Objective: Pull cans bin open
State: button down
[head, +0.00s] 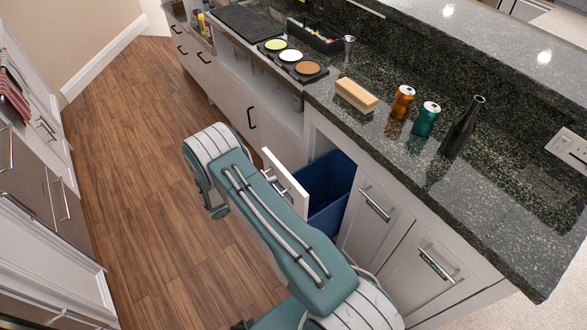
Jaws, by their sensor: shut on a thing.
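A pull-out bin stands partly open under the counter. Its white front panel (284,184) is out from the cabinet face, and a blue tub (328,188) shows behind it. No label on this front is visible, so I cannot tell whether it is the cans bin. My arm crosses in front of the panel and bends down at the left. To the right are two closed fronts with bar handles, the nearer one (432,268) bearing a green label too small to read.
On the granite counter stand a wooden block (356,95), an orange can (402,101), a green can (426,119) and a dark bottle (463,127). The wood floor (130,160) left of my arm is clear. Drawers (45,190) line the far left.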

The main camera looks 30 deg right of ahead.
jog(key=f+v, duration=0.1)
jog(key=v, duration=0.8)
jog(key=shift+a+f, duration=0.35)
jog(key=shift+f, duration=0.25)
jog(key=shift+s, duration=0.15)
jog(key=c, duration=0.7)
grip_release()
jog(key=shift+r, duration=0.1)
jog(key=v, duration=1.2)
jog(key=shift+w, duration=0.2)
